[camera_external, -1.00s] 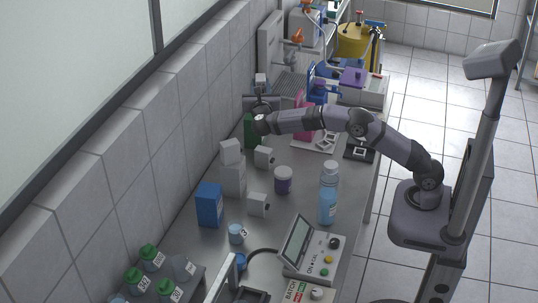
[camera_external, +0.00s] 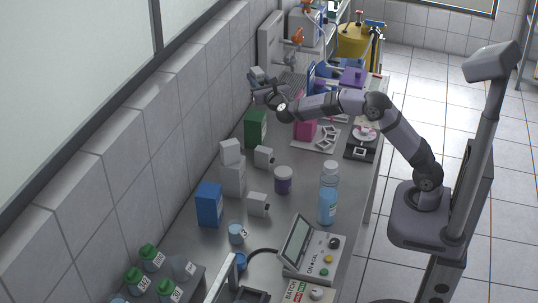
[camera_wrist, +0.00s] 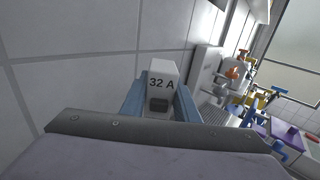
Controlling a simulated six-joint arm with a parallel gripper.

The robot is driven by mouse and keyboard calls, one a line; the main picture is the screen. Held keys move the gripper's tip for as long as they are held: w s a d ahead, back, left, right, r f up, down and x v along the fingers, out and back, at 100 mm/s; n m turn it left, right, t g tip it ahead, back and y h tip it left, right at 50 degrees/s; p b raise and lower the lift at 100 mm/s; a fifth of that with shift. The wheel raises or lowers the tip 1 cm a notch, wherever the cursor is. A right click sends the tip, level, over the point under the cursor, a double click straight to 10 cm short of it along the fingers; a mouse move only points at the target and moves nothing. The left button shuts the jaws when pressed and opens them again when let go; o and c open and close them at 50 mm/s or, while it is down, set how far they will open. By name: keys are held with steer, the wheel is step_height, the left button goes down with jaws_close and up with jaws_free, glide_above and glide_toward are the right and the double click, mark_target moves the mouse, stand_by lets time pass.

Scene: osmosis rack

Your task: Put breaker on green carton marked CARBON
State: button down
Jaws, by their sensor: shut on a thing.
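The breaker (camera_wrist: 161,85) is a pale grey block marked "32 A" in the wrist view. My gripper (camera_external: 259,78) is shut on it, with the blue fingers (camera_wrist: 131,100) along both sides. In the external view the gripper is raised near the wall, above and a little behind the green carton, and the breaker is too small there to make out clearly. The green carton (camera_external: 255,130) stands upright on the bench by the wall, apart from the gripper. Its top is clear, and its marking is too small to read. The carton is not seen in the wrist view.
Stacked grey-white boxes (camera_external: 233,178) and a blue carton (camera_external: 209,204) stand nearer the camera along the wall. A pink carton (camera_external: 305,129) stands right of the green one. A small white block (camera_external: 264,157) lies in front. A blue bottle (camera_external: 328,195) stands near the right edge.

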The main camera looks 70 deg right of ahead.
steer(key=shift+w+a+f+n+t+y, duration=0.3)
steer(key=shift+w+a+f+t, duration=0.1)
steer(key=shift+w+a, duration=0.15)
steer(key=p, duration=0.2)
glide_above(254, 115)
steer(key=shift+d+f, duration=0.15)
steer(key=shift+f, duration=4.75)
steer(key=shift+f+b, duration=0.2)
steer(key=shift+b, duration=0.15)
steer(key=c, duration=1.4)
jaws_free()
steer(key=shift+o, duration=0.2)
steer(key=shift+r+p, duration=0.25)
steer(key=shift+p, duration=0.1)
